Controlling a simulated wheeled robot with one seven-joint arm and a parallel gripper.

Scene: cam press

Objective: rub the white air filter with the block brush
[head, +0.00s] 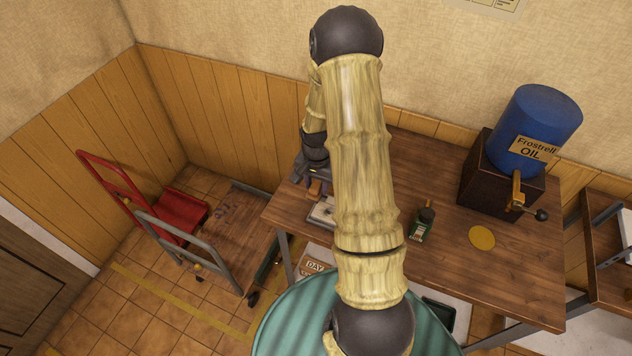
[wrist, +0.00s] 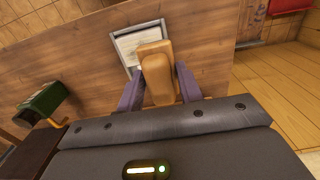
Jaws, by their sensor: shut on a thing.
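The block brush shows as a pale wooden block (wrist: 157,72) between the two purple fingers of my gripper (wrist: 158,92) in the wrist view. My gripper is shut on it. The white air filter (wrist: 128,44), in a grey frame, lies on the table past the brush; the brush covers part of it in this view. I cannot tell whether the brush touches it. In the head view the filter (head: 321,212) is partly hidden by my arm, and my gripper (head: 312,182) is just behind it with the brush (head: 315,187) barely visible. Bristles are not visible.
A flat cart (head: 225,225) stands left of the table. The tabletop between filter and bottle is partly hidden by my arm.

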